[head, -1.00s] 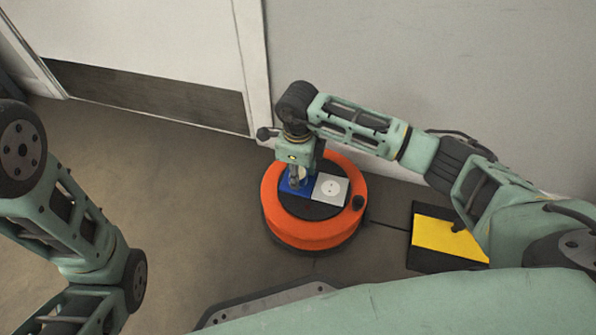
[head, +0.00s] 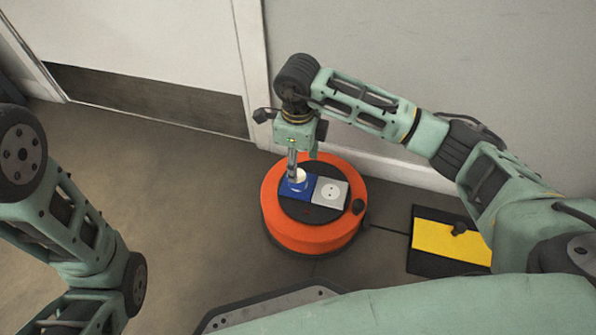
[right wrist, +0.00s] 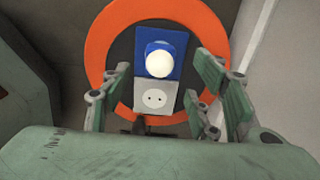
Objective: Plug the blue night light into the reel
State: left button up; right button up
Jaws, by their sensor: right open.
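The orange cable reel (head: 310,237) stands on the floor by the wall. Its dark top carries a blue socket plate (head: 313,187) and a grey socket plate (head: 330,191) side by side. The blue night light (right wrist: 157,49), with a round whitish dome, sits at the blue plate; its dome also shows in the head view (head: 298,175). In the right wrist view the grey plate (right wrist: 153,99) shows an empty round socket. My right gripper (head: 293,178) is above the night light, its fingers (right wrist: 158,82) spread apart with nothing between them. My left gripper is out of view.
A black mat with a yellow panel (head: 448,241) lies on the floor right of the reel, and a thin dark cable (head: 388,228) runs between them. A white door (head: 150,50) and grey wall stand behind. The floor left of the reel is clear.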

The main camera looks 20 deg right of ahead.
notch_tip(320, 180, up, 5)
jog(key=shift+r, duration=0.1)
dwell(0.6)
